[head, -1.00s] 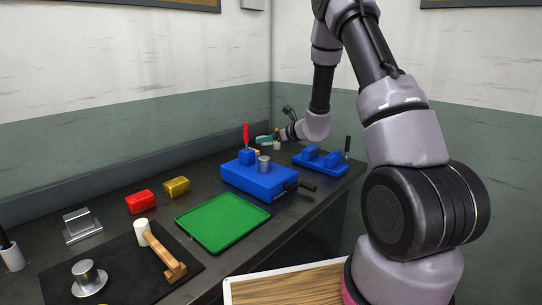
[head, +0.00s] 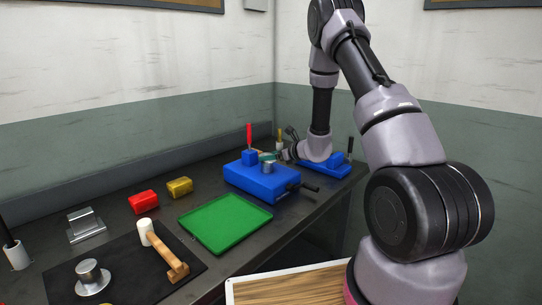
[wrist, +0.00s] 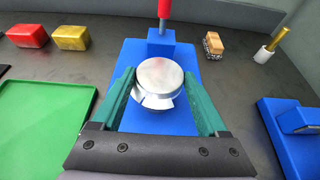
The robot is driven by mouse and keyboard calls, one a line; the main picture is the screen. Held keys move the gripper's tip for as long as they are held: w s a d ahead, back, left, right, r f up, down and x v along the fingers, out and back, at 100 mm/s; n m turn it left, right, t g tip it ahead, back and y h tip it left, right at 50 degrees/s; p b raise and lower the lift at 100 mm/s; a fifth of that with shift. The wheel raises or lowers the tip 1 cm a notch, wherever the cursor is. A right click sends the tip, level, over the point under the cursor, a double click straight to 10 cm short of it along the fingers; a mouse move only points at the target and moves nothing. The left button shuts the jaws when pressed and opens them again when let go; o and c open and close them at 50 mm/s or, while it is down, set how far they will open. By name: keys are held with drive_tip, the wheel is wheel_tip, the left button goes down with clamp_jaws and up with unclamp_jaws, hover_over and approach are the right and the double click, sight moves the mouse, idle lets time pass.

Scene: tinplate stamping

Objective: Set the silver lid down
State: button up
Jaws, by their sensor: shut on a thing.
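The silver lid (wrist: 160,74) is a round, shiny disc in the wrist view, over the blue fixture (wrist: 130,58). My gripper (wrist: 159,77) has its green fingers closed on the lid's two sides. Another silver piece (wrist: 155,103) shows just below the lid's near edge; I cannot tell whether they touch. In the head view, a short silver cylinder (head: 268,167) stands on the blue fixture (head: 252,183).
A red lever (wrist: 163,8) rises beyond the lid. A green tray (head: 225,222), red block (head: 143,202) and yellow block (head: 180,187) lie left of the fixture. A mallet (head: 165,250) and a silver knobbed piece (head: 91,277) are on the black mat. Another blue fixture (head: 325,170) stands right.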

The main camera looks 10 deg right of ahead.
drive_tip(key=shift+f, duration=0.3)
drive_tip(key=o, duration=1.2)
